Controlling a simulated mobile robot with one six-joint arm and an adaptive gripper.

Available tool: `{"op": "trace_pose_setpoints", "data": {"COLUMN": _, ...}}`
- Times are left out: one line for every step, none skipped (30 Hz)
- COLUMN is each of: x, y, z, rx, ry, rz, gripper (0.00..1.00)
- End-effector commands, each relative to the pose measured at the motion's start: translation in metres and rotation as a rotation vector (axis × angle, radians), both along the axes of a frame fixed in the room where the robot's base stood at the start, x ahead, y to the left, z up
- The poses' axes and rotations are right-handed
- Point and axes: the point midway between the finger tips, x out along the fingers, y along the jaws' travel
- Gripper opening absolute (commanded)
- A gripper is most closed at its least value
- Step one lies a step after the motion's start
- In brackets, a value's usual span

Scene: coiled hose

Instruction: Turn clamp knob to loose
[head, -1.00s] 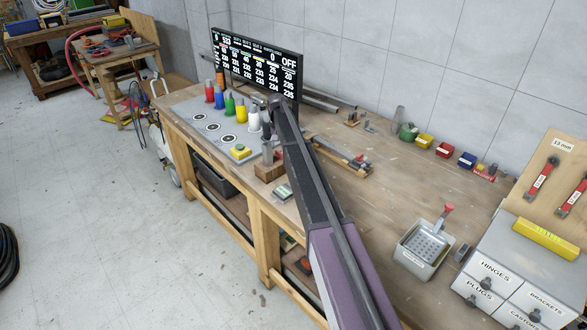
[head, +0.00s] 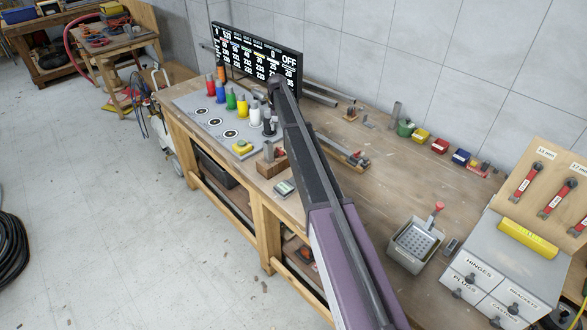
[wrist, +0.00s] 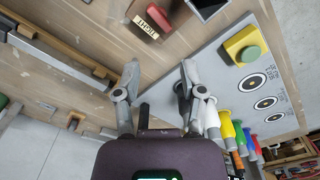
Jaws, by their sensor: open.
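A wooden block (head: 271,164) with a grey upright part stands near the bench's front edge in the head view. In the wrist view a pale label reading TIGHT (wrist: 153,20) lies at the top, upside down, close to wood partly hidden by the picture edge. In the head view my arm largely hides the gripper.
A black display (head: 257,56) stands behind.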

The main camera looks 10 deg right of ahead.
Motion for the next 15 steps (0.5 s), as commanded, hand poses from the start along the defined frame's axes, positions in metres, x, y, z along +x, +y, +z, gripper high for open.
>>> {"op": "trace_pose_setpoints", "data": {"x": 0.0, "y": 0.0, "z": 0.009, "rx": 0.0, "ry": 0.0, "rz": 0.0, "gripper": 0.53}}
{"op": "trace_pose_setpoints", "data": {"x": 0.0, "y": 0.0, "z": 0.011, "rx": 0.0, "ry": 0.0, "rz": 0.0, "gripper": 0.53}}
{"op": "trace_pose_setpoints", "data": {"x": 0.0, "y": 0.0, "z": 0.014, "rx": 0.0, "ry": 0.0, "rz": 0.0, "gripper": 0.53}}
{"op": "trace_pose_setpoints", "data": {"x": 0.0, "y": 0.0, "z": 0.017, "rx": 0.0, "ry": 0.0, "rz": 0.0, "gripper": 0.53}}
{"op": "trace_pose_setpoints", "data": {"x": 0.0, "y": 0.0, "z": 0.019, "rx": 0.0, "ry": 0.0, "rz": 0.0, "gripper": 0.53}}
{"op": "trace_pose_setpoints", "data": {"x": 0.0, "y": 0.0, "z": 0.022, "rx": 0.0, "ry": 0.0, "rz": 0.0, "gripper": 0.53}}
{"op": "trace_pose_setpoints", "data": {"x": 0.0, "y": 0.0, "z": 0.025, "rx": 0.0, "ry": 0.0, "rz": 0.0, "gripper": 0.53}}
{"op": "trace_pose_setpoints", "data": {"x": 0.0, "y": 0.0, "z": 0.027, "rx": 0.0, "ry": 0.0, "rz": 0.0, "gripper": 0.53}}
{"op": "trace_pose_setpoints", "data": {"x": -0.004, "y": 0.0, "z": 0.026, "rx": 0.0, "ry": 0.0, "rz": -0.001, "gripper": 0.53}}
{"op": "trace_pose_setpoints", "data": {"x": -0.012, "y": 0.0, "z": 0.023, "rx": 0.0, "ry": -0.001, "rz": -0.002, "gripper": 0.53}}
{"op": "trace_pose_setpoints", "data": {"x": -0.017, "y": 0.0, "z": 0.022, "rx": 0.0, "ry": -0.002, "rz": -0.003, "gripper": 0.53}}
{"op": "trace_pose_setpoints", "data": {"x": -0.022, "y": 0.0, "z": 0.022, "rx": 0.0, "ry": -0.003, "rz": -0.005, "gripper": 0.53}}
{"op": "trace_pose_setpoints", "data": {"x": -0.027, "y": 0.001, "z": 0.022, "rx": 0.0, "ry": -0.003, "rz": -0.006, "gripper": 0.53}}
{"op": "trace_pose_setpoints", "data": {"x": -0.031, "y": 0.001, "z": 0.021, "rx": 0.0, "ry": -0.004, "rz": -0.007, "gripper": 0.53}}
{"op": "trace_pose_setpoints", "data": {"x": -0.037, "y": 0.001, "z": 0.021, "rx": 0.0, "ry": -0.005, "rz": -0.008, "gripper": 0.53}}
